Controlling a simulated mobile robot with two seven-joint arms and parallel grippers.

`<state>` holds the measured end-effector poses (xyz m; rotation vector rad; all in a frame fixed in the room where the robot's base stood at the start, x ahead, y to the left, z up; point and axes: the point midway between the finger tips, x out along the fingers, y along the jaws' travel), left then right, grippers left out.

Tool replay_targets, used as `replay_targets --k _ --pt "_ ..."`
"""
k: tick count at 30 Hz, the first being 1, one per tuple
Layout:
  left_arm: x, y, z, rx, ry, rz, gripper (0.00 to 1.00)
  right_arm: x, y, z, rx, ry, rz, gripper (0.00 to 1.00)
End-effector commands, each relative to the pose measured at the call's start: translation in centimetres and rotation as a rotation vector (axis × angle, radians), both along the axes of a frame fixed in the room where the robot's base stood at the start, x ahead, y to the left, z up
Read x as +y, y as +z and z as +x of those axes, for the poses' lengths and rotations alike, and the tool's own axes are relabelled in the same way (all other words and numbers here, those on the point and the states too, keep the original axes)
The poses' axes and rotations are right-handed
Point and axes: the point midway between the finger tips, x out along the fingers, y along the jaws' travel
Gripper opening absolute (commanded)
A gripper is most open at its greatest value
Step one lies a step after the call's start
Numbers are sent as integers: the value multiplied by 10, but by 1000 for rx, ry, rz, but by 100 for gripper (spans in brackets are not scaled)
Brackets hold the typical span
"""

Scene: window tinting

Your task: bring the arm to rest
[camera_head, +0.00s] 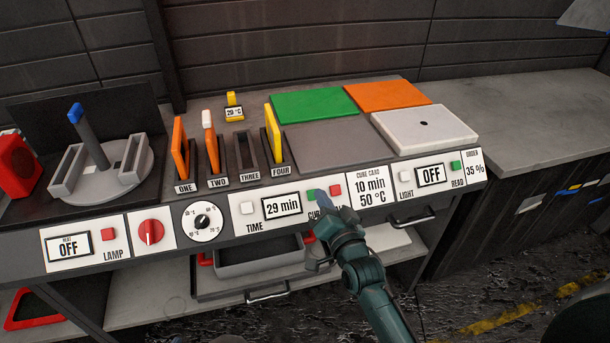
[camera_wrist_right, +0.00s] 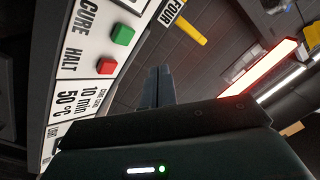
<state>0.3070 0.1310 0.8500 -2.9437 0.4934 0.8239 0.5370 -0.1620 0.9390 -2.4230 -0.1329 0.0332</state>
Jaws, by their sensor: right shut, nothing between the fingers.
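My right gripper (camera_head: 322,198) is in front of the control panel, over the CURE label, with its tips close to a green button (camera_head: 312,195). Whether it touches the panel cannot be told from the head view. In the right wrist view its fingers (camera_wrist_right: 158,86) are together with nothing between them. That view shows the green button (camera_wrist_right: 123,35) and a red HALT button (camera_wrist_right: 106,66) to the left of the fingers. My right arm comes up from the bottom of the head view. My left gripper is not in view.
The bench carries slots with orange and yellow-handled tools (camera_head: 180,150), a green plate (camera_head: 313,104), an orange plate (camera_head: 388,95) and a white plate (camera_head: 424,129). A grey tray (camera_head: 262,258) sits on the shelf below. A bare grey counter (camera_head: 520,110) stands at right.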

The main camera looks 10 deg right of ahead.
Motion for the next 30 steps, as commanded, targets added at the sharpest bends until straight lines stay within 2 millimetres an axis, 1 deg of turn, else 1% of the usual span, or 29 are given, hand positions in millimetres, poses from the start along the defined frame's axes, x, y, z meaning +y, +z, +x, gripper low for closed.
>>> replay_targets --k 3,5,8,11,12,14,15,18,21,24,30 --pt "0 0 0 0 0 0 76 0 0 0 0 0 0 0" --pt "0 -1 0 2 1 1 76 0 -4 -3 10 3 -12 0" --pt "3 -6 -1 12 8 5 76 0 -24 -24 67 20 -89 0" --pt "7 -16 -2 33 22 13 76 1 -60 -67 176 67 -242 0" --pt "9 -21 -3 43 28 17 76 2 -75 -89 225 96 -313 0" --pt "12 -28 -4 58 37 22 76 3 -94 -122 296 145 -420 0" --pt "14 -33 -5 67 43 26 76 4 -105 -143 338 180 -486 0" --pt "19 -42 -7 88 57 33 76 6 -125 -190 425 266 -623 0" --pt "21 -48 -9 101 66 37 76 7 -136 -223 481 333 -713 0" --pt "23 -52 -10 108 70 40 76 8 -140 -238 506 368 -757 0" --pt "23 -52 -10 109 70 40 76 8 -141 -240 509 374 -765 0"
